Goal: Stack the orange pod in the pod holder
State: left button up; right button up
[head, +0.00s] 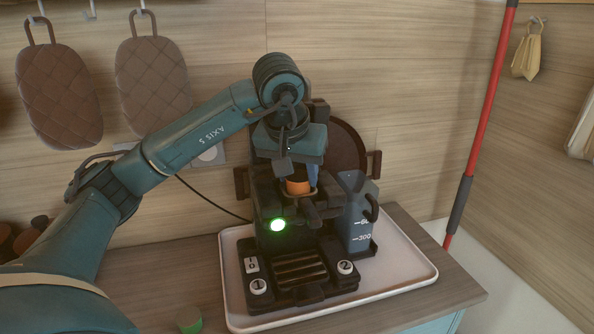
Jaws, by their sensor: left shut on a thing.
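My left gripper (297,182) points down over the dark coffee machine (270,245), in the middle of the head view. It is shut on the orange pod (298,187), which shows between its blue fingers. The pod is at the top front of the machine, just above or within a dark opening; I cannot tell whether it touches the machine. No separate pod holder can be made out for certain; the dark part under the pod (308,209) may be it. My right gripper is not in view.
The machine stands on a pale tray (400,284) with a blue-grey water tank (357,225) at its right. A green item (188,320) is at the front edge. Dark round items (27,240) are at the left, partly behind my arm. A red pole (482,120) stands at right.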

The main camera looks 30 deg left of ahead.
pick_arm(q)
jog(key=shift+f+b, duration=0.3)
jog(key=shift+f, duration=0.25)
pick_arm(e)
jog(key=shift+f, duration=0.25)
pick_arm(q)
jog(key=shift+f, duration=0.1)
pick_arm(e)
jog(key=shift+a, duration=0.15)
